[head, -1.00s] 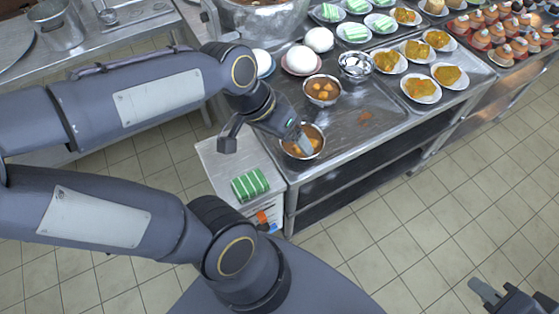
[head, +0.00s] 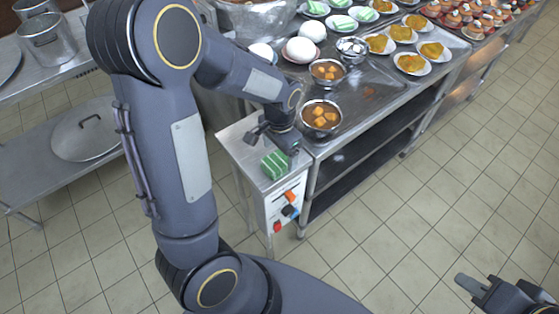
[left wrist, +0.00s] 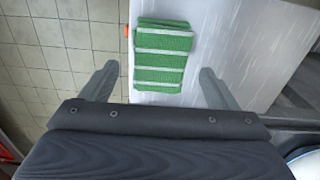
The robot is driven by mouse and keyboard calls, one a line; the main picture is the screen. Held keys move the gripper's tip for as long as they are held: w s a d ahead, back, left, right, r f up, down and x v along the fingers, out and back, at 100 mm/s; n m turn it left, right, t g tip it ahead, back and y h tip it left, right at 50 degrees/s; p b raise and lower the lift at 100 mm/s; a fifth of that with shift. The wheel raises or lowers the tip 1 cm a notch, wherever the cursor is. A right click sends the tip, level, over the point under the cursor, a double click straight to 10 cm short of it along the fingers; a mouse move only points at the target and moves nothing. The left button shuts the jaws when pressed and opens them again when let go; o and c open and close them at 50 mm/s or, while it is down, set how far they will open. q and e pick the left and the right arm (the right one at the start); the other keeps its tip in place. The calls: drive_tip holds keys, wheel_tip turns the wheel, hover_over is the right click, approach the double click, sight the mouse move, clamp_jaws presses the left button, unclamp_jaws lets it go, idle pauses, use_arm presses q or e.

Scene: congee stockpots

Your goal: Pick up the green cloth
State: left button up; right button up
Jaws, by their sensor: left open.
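The green cloth (head: 275,165) is folded, with white stripes, and lies on top of a small metal-topped stand beside the counter. In the left wrist view the cloth (left wrist: 163,56) lies ahead of my fingers, between their lines and a little above the fingertips. My left gripper (head: 281,150) hangs over the stand close to the cloth. The left wrist view shows its two fingers (left wrist: 157,82) spread apart with nothing between them. My right gripper (head: 480,287) is at the lower right over the floor, away from the cloth; only part of it shows.
The stand (head: 235,135) has orange and blue knobs on its front. The counter (head: 375,92) beside it holds bowls of orange cubes (head: 321,117), white round items, and several plates of food. A lower shelf at left holds a large lid (head: 85,130). The floor at right is clear.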

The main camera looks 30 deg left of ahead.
use_arm(q)
wheel_tip(320, 180, down, 2)
drive_tip(key=shift+f, duration=0.1)
drive_tip(key=c, duration=1.1)
drive_tip(key=shift+r, duration=0.25)
